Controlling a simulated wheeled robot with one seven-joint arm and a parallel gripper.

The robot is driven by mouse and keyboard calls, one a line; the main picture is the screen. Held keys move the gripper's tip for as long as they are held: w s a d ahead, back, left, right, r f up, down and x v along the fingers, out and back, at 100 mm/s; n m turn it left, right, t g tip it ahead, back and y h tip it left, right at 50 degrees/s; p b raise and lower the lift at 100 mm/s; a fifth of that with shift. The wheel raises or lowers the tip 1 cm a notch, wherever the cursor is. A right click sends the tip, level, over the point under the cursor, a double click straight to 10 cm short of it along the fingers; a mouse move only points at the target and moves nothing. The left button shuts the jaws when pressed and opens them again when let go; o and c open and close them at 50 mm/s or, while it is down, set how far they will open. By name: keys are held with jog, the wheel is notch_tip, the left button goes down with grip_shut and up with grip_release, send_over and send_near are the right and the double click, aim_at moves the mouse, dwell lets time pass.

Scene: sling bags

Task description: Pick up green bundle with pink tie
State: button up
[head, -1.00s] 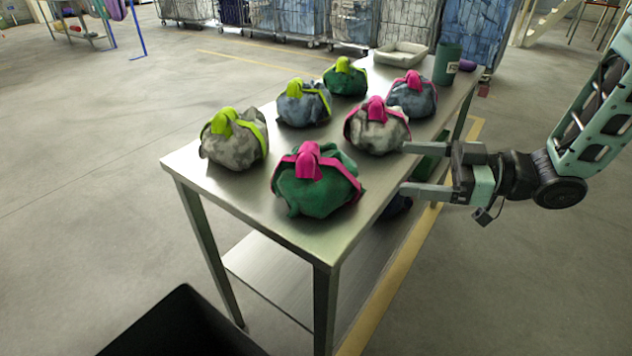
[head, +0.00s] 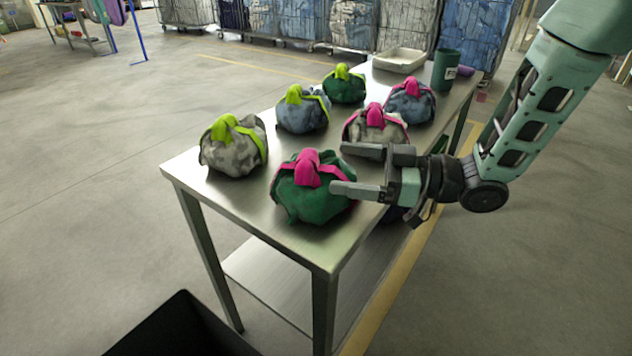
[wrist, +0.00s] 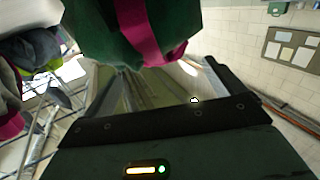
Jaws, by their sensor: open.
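The green bundle with a pink tie (head: 306,202) sits at the near end of the metal table, its pink knot on top. It also shows close up at the top of the wrist view (wrist: 125,30), with the pink strap (wrist: 140,32) running down it. My gripper (head: 338,168) is open, pointing left at the bundle's right side. In the head view its near finger overlaps the bundle's right edge, and its far finger lies in front of the grey camouflage bundle with a pink tie (head: 372,128). I cannot tell whether either finger touches a bundle.
The metal table (head: 255,222) also holds a blue bundle with a pink tie (head: 412,104), and grey (head: 232,155), blue (head: 303,115) and green (head: 345,90) bundles with lime ties. A tray (head: 400,62) and green canister (head: 446,68) stand at the far end. A black bin (head: 180,330) is below.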

aim_at(316, 162)
jog(key=x, duration=0.5)
jog(key=shift+r, duration=0.1)
jog(key=c, duration=1.7)
